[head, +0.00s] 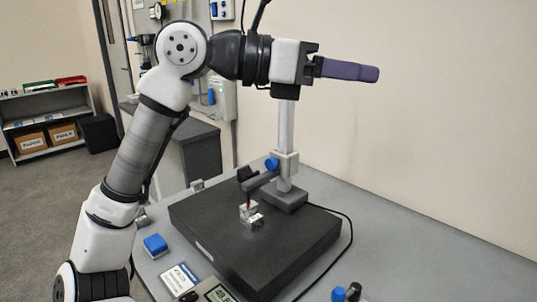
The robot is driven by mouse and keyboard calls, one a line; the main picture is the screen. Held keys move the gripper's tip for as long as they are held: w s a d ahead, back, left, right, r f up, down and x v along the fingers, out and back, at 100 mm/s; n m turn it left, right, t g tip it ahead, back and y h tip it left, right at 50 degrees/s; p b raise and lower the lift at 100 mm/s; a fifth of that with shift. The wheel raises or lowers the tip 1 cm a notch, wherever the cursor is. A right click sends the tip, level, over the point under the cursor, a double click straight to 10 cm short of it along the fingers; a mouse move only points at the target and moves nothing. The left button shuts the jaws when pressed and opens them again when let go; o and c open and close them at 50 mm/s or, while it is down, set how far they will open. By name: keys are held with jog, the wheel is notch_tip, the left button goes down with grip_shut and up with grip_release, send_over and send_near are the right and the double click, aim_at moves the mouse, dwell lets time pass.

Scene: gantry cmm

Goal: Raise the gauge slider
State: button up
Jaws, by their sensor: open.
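The gauge slider (287,164) is a pale block with a blue knob, low on the upright column (286,125) of a height gauge. A dark arm reaches from it to the left, above a small metal block (249,213) on the dark surface plate (225,258). The gauge's grey base (285,199) stands on the plate's back part. My gripper (372,74) is open and empty, with purple fingers pointing right. It is well above the slider and to its right. My wrist crosses in front of the column's top, which is hidden.
The plate lies on a grey table (405,260) against a pale wall. A blue box (155,245), a card (179,280) and a digital display (218,293) are at the front left. A black cable (346,225) curves right of the plate. Blue and dark knobs (339,294) are at the front.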

jog(key=w+f+n+t+y, duration=0.2)
jog(key=w+f+y, duration=0.35)
jog(key=w, duration=0.25)
jog(key=n+t+y+p, duration=0.15)
jog(key=n+y, duration=0.25)
jog(key=y, duration=0.5)
send_near(270, 161)
jog(key=shift+g, duration=0.25)
jog(key=p+x, duration=0.2)
jog(key=x, duration=0.7)
jog(key=shift+w, duration=0.3)
